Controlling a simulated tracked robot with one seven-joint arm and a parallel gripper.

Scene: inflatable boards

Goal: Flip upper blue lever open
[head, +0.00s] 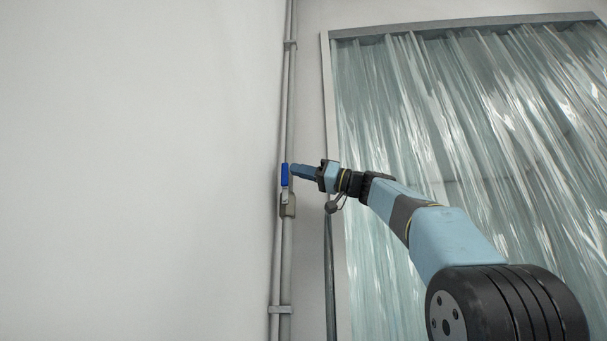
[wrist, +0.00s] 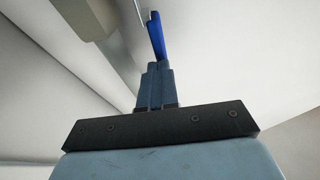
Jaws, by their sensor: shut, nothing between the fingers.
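The blue lever (head: 285,174) stands upright, in line with the pipe on the wall, with its metal shank running down to a valve body (head: 288,205). In the wrist view the blue lever (wrist: 156,37) is just beyond my fingertips. My gripper (head: 293,168) is shut and empty, its tips close to the right side of the lever's blue handle. In the wrist view my gripper (wrist: 154,66) shows both fingers together. I cannot tell whether the tips touch the lever.
Vertical pipes (head: 283,255) run up the wall corner, held by a lower bracket (head: 281,309) and an upper one. A doorway with a clear strip curtain (head: 440,110) is on the right, behind my arm. The white wall on the left is bare.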

